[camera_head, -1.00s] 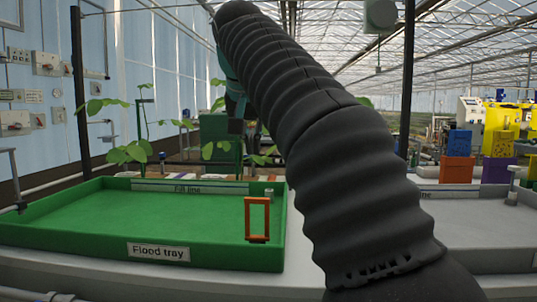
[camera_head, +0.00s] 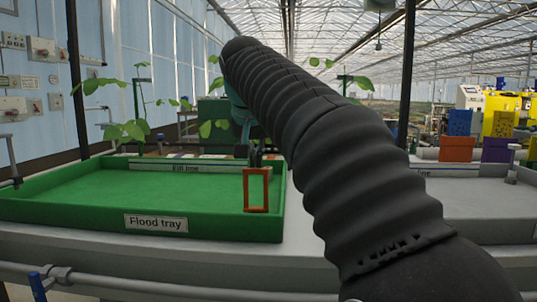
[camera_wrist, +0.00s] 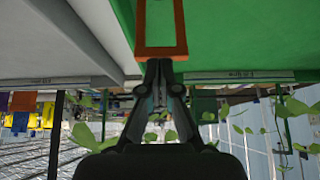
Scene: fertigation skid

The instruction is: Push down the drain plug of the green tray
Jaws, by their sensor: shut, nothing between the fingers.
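The green flood tray (camera_head: 120,190) lies at the left in the head view, and its floor fills the upper right of the wrist view (camera_wrist: 245,40). No drain plug can be made out now; my gripper covers the tray's far right corner. My gripper (camera_head: 255,160) is over that corner, just behind the top of an orange upright frame (camera_head: 256,190). In the wrist view my gripper's fingertips (camera_wrist: 160,68) are together, with nothing seen between them. They overlap the lower bar of the orange frame (camera_wrist: 160,52) there; I cannot tell if they touch it.
The orange frame stands at the tray's right side, close to my gripper. A grey tray (camera_head: 465,195) is to the right, behind my arm. Leafy plants (camera_head: 128,132) stand beyond the green tray. A pipe rail (camera_head: 150,282) runs along the front. The green tray's middle is clear.

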